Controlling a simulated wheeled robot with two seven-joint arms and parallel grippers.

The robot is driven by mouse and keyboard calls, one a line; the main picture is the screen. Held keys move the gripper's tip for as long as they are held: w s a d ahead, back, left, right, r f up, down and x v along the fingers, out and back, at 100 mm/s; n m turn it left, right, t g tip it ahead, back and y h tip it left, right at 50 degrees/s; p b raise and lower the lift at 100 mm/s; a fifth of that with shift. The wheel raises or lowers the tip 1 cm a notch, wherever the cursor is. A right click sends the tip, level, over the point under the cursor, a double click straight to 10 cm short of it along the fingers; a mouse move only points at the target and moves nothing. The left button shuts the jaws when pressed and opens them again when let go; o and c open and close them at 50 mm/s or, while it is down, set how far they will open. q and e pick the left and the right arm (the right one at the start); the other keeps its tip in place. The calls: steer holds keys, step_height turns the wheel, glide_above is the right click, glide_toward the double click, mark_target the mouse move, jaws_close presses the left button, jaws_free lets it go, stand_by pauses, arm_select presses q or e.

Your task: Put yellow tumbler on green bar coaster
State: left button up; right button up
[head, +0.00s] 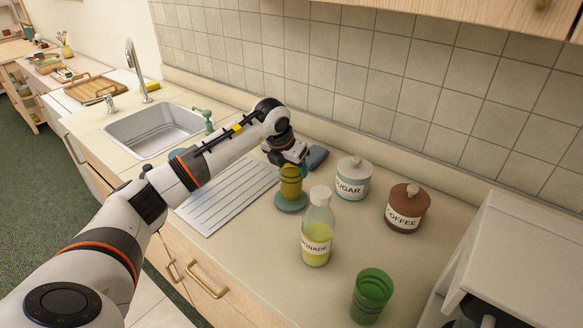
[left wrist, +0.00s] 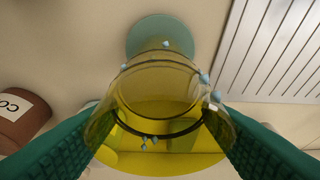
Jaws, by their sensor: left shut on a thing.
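The yellow tumbler (head: 291,187) is held between the fingers of my left gripper (head: 290,163), which points down at the counter. In the left wrist view the clear yellow tumbler (left wrist: 160,95) fills the middle, with a green finger on each side. The green bar coaster (head: 291,206) lies flat on the counter directly below the tumbler in the head view. In the left wrist view the coaster (left wrist: 150,28) shows past the tumbler's far end. I cannot tell whether the tumbler's base touches it. My right gripper is not in view.
A lemonade bottle (head: 317,235) stands close in front and right of the coaster. The sugar jar (head: 352,181), coffee jar (head: 407,210) and green tumbler (head: 371,297) stand further right. The ribbed drainboard (head: 226,198) and sink (head: 150,132) are left. A blue-grey item (head: 317,156) lies behind.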

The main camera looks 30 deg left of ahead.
arm_select(q)
steer(key=shift+a+f, duration=0.1)
steer(key=shift+f, duration=0.65)
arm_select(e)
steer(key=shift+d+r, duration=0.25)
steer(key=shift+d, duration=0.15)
arm_select(q)
steer(key=shift+f, duration=0.1)
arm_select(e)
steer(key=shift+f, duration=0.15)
arm_select(q)
steer(key=shift+f, duration=0.15)
steer(key=o, duration=1.6)
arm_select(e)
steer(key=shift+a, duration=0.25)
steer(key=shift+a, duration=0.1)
